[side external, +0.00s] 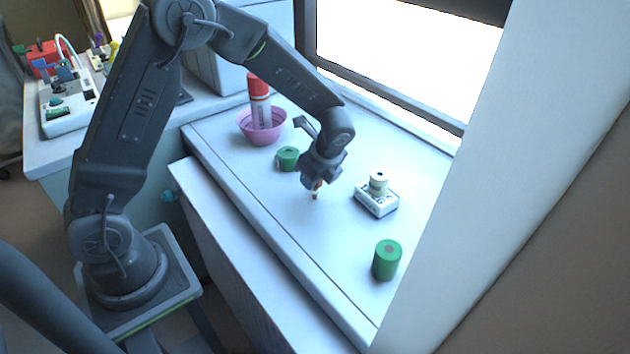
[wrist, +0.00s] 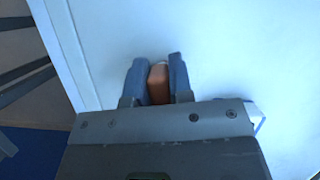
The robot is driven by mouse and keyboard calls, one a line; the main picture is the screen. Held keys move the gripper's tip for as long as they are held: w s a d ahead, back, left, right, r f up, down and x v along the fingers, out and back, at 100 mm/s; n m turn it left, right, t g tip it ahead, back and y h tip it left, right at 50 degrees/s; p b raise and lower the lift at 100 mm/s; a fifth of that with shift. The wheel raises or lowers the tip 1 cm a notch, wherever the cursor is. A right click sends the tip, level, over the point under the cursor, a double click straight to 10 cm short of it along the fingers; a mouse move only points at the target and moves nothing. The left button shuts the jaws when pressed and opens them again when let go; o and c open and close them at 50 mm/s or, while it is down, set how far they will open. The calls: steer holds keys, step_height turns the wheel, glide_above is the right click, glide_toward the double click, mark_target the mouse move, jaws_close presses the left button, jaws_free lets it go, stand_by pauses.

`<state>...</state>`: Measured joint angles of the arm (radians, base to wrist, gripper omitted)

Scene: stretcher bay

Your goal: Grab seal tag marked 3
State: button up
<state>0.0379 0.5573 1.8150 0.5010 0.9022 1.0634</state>
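My gripper (side external: 318,184) points down over the white table. In the wrist view, the two fingers of my gripper (wrist: 157,75) are close in on both sides of a small orange piece (wrist: 159,85) and appear to touch it. In the side view, the lower end of this orange and white piece (side external: 316,194) shows below the fingertips; I cannot tell whether it touches the table. No number 3 can be read on it, so I cannot tell whether it is the seal tag.
Behind my gripper are a green roll (side external: 288,158) and a pink bowl (side external: 246,128) holding a red-capped tube (side external: 260,105). A green cylinder (side external: 386,261) stands nearer the front. The table's front left is clear.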

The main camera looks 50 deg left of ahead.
jaws_close()
steer(key=shift+r, duration=0.1)
